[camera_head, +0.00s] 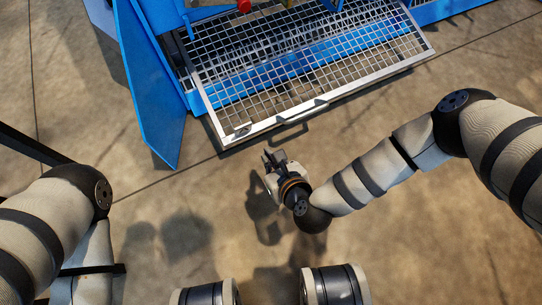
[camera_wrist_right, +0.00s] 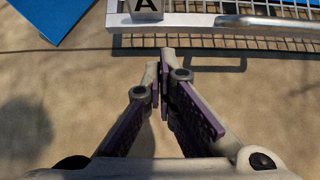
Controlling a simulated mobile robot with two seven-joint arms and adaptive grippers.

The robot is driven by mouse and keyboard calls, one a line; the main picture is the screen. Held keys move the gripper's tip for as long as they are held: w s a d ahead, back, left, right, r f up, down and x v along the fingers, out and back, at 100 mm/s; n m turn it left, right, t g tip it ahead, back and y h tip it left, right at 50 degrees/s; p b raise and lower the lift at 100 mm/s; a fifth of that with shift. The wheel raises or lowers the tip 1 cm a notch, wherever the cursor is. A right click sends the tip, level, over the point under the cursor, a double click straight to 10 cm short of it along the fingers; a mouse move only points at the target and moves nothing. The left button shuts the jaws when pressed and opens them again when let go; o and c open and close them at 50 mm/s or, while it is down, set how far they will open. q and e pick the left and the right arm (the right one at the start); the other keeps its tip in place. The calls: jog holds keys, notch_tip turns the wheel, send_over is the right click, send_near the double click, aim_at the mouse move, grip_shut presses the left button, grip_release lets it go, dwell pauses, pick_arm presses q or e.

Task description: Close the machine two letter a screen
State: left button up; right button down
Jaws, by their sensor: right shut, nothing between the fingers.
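The screen (camera_head: 300,118) is a wire-grid tray in a pale metal frame, sticking out of the blue machine (camera_head: 160,75) toward me.
A slanted blue side panel (camera_head: 150,85) stands left of the screen and also shows in the right wrist view (camera_wrist_right: 52,15). A red part (camera_head: 244,6) is at the top of the machine. The concrete floor (camera_head: 180,215) between me and the screen is clear.

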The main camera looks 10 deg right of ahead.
aim_at(250, 131)
jog(key=w+b, duration=0.1)
jog(key=w, duration=0.1)
jog(key=w+a+f+b, duration=0.1)
jog(key=w, duration=0.1)
jog(key=w+a+f+b, duration=0.1)
jog(key=w, duration=0.1)
jog(key=shift+w+f, duration=0.25)
pick_arm(q)
jog(key=f, duration=0.2)
jog(key=shift+d+f, duration=0.25)
jog(key=shift+f, duration=0.15)
pick_arm(e)
jog(key=shift+w+a+r, duration=0.15)
jog(key=shift+w, duration=0.3)
